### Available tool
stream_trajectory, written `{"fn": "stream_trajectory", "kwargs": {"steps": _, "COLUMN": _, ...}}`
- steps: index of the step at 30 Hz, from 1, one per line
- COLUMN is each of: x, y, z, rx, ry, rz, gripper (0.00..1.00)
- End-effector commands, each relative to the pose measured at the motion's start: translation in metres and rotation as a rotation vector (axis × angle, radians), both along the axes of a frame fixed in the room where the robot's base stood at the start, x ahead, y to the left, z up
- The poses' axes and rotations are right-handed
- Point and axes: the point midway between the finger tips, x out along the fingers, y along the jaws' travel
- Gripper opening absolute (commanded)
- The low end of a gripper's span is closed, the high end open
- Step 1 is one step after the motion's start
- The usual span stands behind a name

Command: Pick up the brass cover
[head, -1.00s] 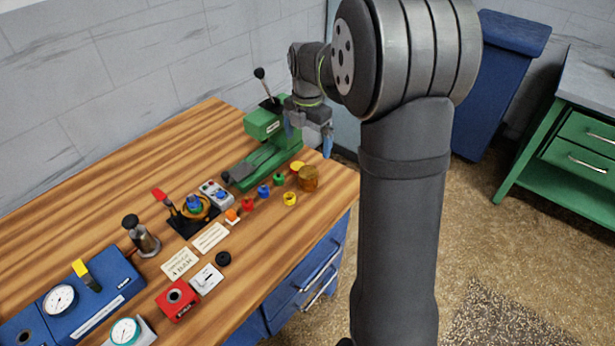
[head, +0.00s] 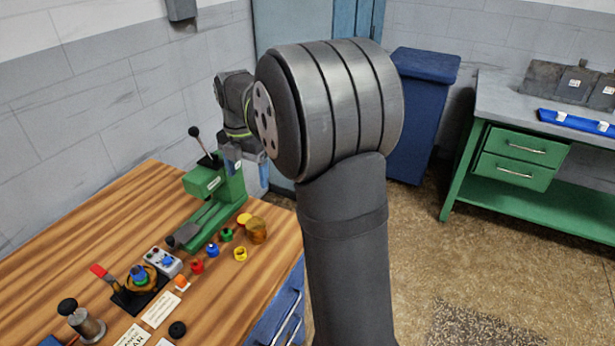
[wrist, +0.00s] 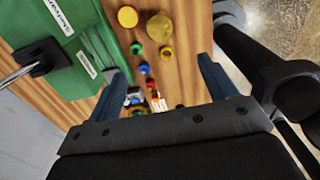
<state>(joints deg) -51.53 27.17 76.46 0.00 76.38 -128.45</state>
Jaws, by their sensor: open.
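Two pieces near the table's right edge could be the brass cover, and I cannot tell which. One is an amber-brown, cup-like round piece (head: 257,231); the other is a smaller golden-yellow round piece (head: 244,219) close beside it. In the wrist view, the amber piece (wrist: 160,28) and the golden disc (wrist: 128,17) lie near the top, beyond the fingers. My gripper (head: 248,168) is open and empty, raised beside the green press and above the table. In the wrist view its blue fingers (wrist: 162,68) stand wide apart.
A green lever press (head: 214,195) stands close left of my gripper. Small red, blue, green and yellow pieces (head: 212,250) lie near the amber one. A clamp fixture (head: 139,295) and control box (head: 165,262) stand nearer. A green bench (head: 515,175) is at right.

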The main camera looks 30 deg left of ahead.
Motion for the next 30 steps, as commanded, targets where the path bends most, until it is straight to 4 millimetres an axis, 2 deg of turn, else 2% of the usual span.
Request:
{"fn": "stream_trajectory", "kwargs": {"steps": 5, "x": 0.000, "y": 0.000, "z": -0.002, "rx": -0.001, "ry": 0.000, "rz": -0.052, "gripper": 0.78}}
{"fn": "stream_trajectory", "kwargs": {"steps": 8, "x": 0.000, "y": -0.001, "z": -0.005, "rx": -0.001, "ry": 0.000, "rz": -0.176, "gripper": 0.78}}
{"fn": "stream_trajectory", "kwargs": {"steps": 15, "x": 0.001, "y": -0.003, "z": -0.019, "rx": -0.001, "ry": 0.000, "rz": -0.662, "gripper": 0.78}}
{"fn": "stream_trajectory", "kwargs": {"steps": 21, "x": 0.001, "y": -0.005, "z": -0.028, "rx": -0.001, "ry": 0.000, "rz": -1.006, "gripper": 0.78}}
{"fn": "stream_trajectory", "kwargs": {"steps": 25, "x": 0.001, "y": -0.005, "z": -0.031, "rx": 0.000, "ry": 0.000, "rz": -1.131, "gripper": 0.78}}
{"fn": "stream_trajectory", "kwargs": {"steps": 30, "x": 0.001, "y": -0.006, "z": -0.041, "rx": -0.003, "ry": 0.000, "rz": -1.181, "gripper": 0.78}}
